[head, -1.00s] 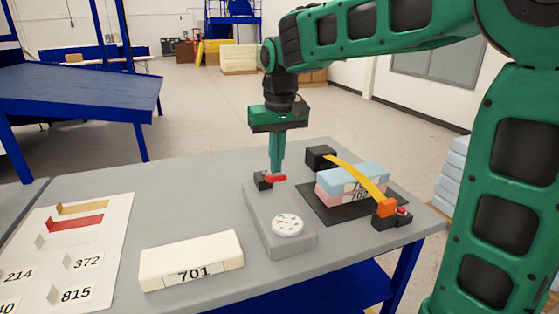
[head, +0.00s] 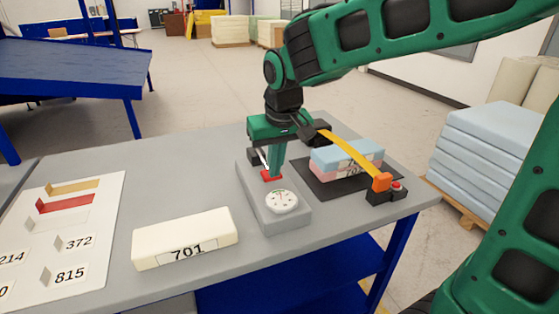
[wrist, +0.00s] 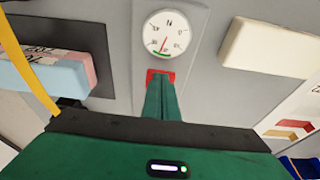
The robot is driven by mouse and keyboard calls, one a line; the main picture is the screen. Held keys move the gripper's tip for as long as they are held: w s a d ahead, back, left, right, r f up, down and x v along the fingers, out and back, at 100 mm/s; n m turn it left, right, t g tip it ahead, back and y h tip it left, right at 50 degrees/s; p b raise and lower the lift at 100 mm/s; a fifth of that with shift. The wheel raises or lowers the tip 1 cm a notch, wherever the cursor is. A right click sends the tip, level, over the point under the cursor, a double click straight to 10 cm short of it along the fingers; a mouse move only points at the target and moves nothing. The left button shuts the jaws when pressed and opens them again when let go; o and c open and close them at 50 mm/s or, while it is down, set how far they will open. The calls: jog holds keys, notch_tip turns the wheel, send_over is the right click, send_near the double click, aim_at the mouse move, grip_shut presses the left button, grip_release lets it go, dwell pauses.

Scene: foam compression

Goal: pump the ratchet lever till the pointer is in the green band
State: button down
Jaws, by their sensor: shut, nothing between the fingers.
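The gauge (head: 282,201) is a white dial on a grey housing (head: 289,222). In the wrist view the dial (wrist: 166,34) shows a green band along its lower edge, and the red pointer points down toward that band; whether the tip is inside it is too small to be certain. The ratchet lever's red handle (head: 271,177) is low, between its black pivot block (head: 254,157) and the dial. My gripper (head: 274,170) is shut and empty, its fingertips at the handle, apparently touching it. In the wrist view the handle (wrist: 160,75) shows just beyond the fingers.
Pink and blue foam blocks (head: 346,155) lie on a dark mat right of the housing, under a yellow strap (head: 350,145) with an orange end beside a red button (head: 397,186). A cream block marked 701 (head: 185,238) stands left. A white board (head: 95,205) lies further left.

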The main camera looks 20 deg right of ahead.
jog(key=shift+s+f, duration=0.2)
jog(key=shift+f, duration=0.1)
jog(key=s+v, duration=0.1)
jog(key=v, duration=1.2)
jog(key=shift+s+r, duration=0.15)
jog(key=shift+s, duration=0.2)
jog(key=shift+d, duration=0.15)
jog(key=s+d+f+m+g, duration=0.1)
jog(key=s+d+f+m, duration=0.2)
jog(key=d, duration=0.5)
jog(key=s+d+f+m, duration=0.1)
jog(key=s+d+f, duration=0.35)
jog(key=d, duration=0.25)
jog(key=s+d+f+m+g, duration=0.1)
jog(key=s+d+f, duration=0.3)
jog(key=s+f, duration=0.1)
jog(key=s+d+f+m+g, duration=0.1)
jog(key=s+d+f, duration=0.3)
jog(key=s, duration=0.4)
jog(key=shift+s+d+f+m, duration=0.25)
jog(key=shift+d+f+m, duration=0.15)
jog(key=shift+f+m, duration=0.3)
